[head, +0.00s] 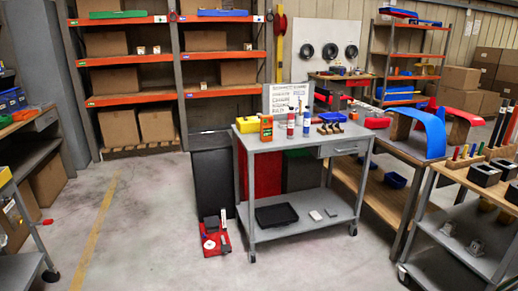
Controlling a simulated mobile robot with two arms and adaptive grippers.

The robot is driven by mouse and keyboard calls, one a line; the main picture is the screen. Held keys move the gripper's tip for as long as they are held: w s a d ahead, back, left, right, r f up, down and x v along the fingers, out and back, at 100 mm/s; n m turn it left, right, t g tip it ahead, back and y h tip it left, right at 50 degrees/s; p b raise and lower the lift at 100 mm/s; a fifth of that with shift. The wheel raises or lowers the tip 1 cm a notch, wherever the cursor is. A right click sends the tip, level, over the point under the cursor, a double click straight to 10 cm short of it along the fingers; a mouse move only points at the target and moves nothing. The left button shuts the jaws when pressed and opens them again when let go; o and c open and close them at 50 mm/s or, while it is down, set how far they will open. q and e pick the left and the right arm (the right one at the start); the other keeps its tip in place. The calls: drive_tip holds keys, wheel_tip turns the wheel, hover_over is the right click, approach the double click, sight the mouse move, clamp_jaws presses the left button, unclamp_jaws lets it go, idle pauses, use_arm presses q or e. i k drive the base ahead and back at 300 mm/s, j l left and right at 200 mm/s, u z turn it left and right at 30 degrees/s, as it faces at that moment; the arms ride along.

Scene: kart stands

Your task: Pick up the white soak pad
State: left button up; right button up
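A small flat white pad (315,215), which looks like the soak pad, lies on the lower shelf of the grey cart (285,235) in the middle of the head view. A smaller pale flat item (331,212) lies just to its right, apart from it; I cannot tell what it is. A black tray (276,215) sits to its left on the same shelf. Neither of my grippers is in view.
The cart's top holds a yellow case (247,125), an orange box (266,128), bottles and a white sign (287,97). A red caddy (215,240) stands on the floor at its left. A wooden-topped bench (400,150) stands at right. Floor in front is clear.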

sight(315, 216)
drive_tip(key=i+z, duration=0.15)
drive_tip(key=i, duration=0.3)
drive_tip(key=i+j+z, duration=0.15)
drive_tip(key=i, duration=0.3)
drive_tip(key=i+z, duration=0.15)
drive_tip(key=i, duration=0.3)
drive_tip(key=i+j+z, duration=0.15)
drive_tip(key=i, duration=0.3)
